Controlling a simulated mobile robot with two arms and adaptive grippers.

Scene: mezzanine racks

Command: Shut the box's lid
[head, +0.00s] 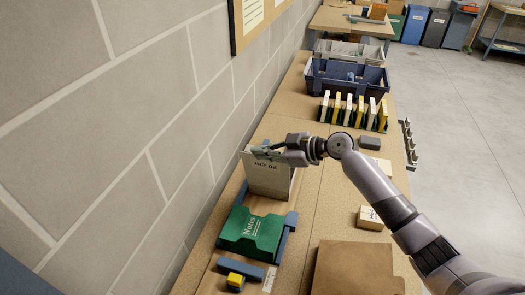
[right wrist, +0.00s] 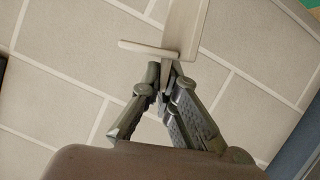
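A cream panel with dark lettering (head: 268,180), which looks like the box's raised lid, stands nearly upright on the bench near the wall. My right gripper (head: 262,152) is at its top edge, fingers pointing left. In the right wrist view, the fingers (right wrist: 165,70) come together right by the pale panel (right wrist: 185,25) and its lip (right wrist: 147,48). They look shut, and I see no clear grip on the panel; whether they touch it is unclear. The box body is not clearly visible. My left gripper is not in view.
A green notes box (head: 252,232) lies in front of the panel, with a yellow block (head: 235,281) nearer. A brown board (head: 355,270) and a small cream box (head: 370,217) are to the right. Upright folders (head: 352,112) and a blue crate (head: 345,78) stand farther back. The wall is close at left.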

